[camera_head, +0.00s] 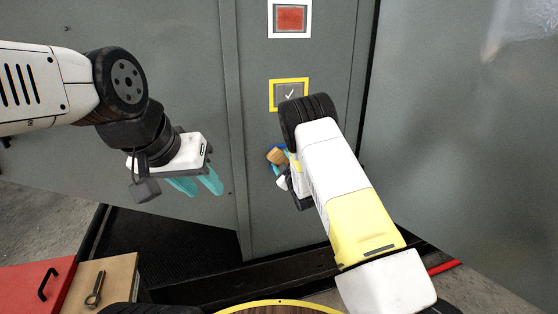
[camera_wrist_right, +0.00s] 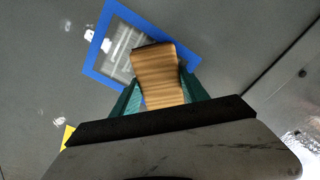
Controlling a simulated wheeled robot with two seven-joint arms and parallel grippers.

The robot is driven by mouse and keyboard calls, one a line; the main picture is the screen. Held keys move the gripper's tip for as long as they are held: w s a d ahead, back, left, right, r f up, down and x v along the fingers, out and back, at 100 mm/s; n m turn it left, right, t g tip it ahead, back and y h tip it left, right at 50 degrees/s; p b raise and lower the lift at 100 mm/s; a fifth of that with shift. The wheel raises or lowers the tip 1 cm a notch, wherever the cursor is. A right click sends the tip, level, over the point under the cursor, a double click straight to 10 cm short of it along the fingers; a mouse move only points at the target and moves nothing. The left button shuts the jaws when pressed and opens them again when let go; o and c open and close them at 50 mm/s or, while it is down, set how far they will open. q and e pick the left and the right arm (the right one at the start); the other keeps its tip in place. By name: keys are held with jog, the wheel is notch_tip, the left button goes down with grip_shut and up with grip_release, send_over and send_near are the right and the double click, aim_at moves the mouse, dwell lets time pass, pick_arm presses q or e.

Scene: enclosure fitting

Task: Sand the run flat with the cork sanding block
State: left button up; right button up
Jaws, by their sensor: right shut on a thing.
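The tan cork sanding block (camera_wrist_right: 158,72) is held between the teal fingers of my right gripper (camera_wrist_right: 160,92) in the right wrist view. It is in front of a blue-framed patch (camera_wrist_right: 112,50) on the grey cabinet face and covers part of it. Pale streaks, possibly the run, show inside the frame; whether the block touches the surface I cannot tell. In the head view the block (camera_head: 277,156) shows small, with my right arm hiding most of the patch. My left gripper (camera_head: 196,184) is empty, its teal fingers apart, in front of the left panel.
A yellow-framed grey square with a tick (camera_head: 289,95) and a white-framed red square (camera_head: 290,18) are above on the cabinet. A red box (camera_head: 30,290) and a wooden board with a dark tool (camera_head: 95,290) sit at lower left. A round yellow-rimmed surface (camera_head: 280,303) is at bottom centre.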

jog(key=w+d, duration=0.3)
jog(key=d, duration=0.5)
dwell(0.7)
jog(key=shift+s, duration=0.1)
jog(key=shift+s+a, duration=0.4)
jog(key=shift+a, duration=0.65)
jog(key=shift+s+a, duration=0.35)
jog(key=shift+a, duration=0.65)
jog(key=shift+s+a, duration=0.4)
jog(key=shift+a, duration=0.65)
jog(key=shift+s+a, duration=0.2)
jog(key=shift+a, duration=0.6)
jog(key=shift+s+a, duration=0.2)
jog(key=shift+a, duration=0.6)
jog(key=shift+v, duration=3)
